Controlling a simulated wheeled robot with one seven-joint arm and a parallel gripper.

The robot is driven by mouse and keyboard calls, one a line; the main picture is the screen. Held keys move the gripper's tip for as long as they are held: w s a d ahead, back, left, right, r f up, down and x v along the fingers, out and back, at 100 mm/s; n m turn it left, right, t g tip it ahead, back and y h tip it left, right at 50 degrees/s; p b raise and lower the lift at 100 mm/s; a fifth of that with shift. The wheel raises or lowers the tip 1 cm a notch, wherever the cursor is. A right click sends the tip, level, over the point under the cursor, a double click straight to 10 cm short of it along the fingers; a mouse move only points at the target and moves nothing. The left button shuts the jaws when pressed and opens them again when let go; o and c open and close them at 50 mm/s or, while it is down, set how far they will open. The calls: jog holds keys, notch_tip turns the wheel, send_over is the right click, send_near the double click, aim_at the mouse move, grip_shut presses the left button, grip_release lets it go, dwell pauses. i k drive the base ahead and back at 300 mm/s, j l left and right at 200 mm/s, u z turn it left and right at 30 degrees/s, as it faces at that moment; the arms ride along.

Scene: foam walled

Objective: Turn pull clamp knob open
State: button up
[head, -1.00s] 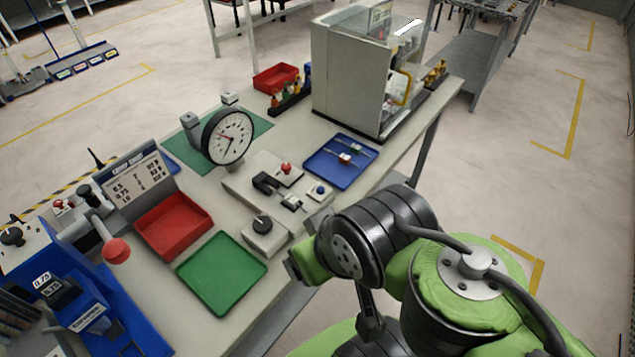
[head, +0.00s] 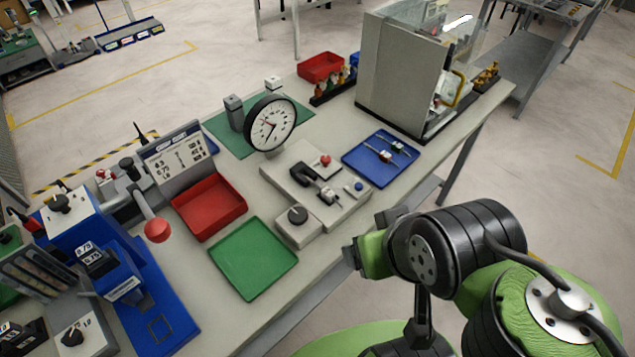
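A black round knob (head: 298,214) sits on a small grey box (head: 297,232) at the near edge of the workbench. Beside it is a light grey fixture plate (head: 275,172) with a dark clamp (head: 316,180), a red knob (head: 325,160) and a blue button (head: 359,186). I cannot tell from markings which knob works the pull clamp. A round dial gauge (head: 270,123) stands behind the plate. My gripper (head: 351,257) is at the arm's left end, to the right of and lower than the black knob in the picture, apart from it. Its fingers are too small and dark to read.
A green tray (head: 252,258) and a red tray (head: 209,207) lie left of the knob box. A blue tray (head: 380,157) with small parts lies to the right. A blue crimping machine (head: 130,285) with a red-balled lever is at left, a clear-fronted cabinet (head: 403,75) at back right.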

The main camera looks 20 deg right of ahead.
aim_at(325, 160)
jog(key=i+l+u, duration=0.1)
jog(key=u, duration=0.3)
jog(key=l+u, duration=0.35)
jog(key=u, duration=0.4)
jog(key=l+u, duration=0.35)
jog(key=i+j, duration=0.05)
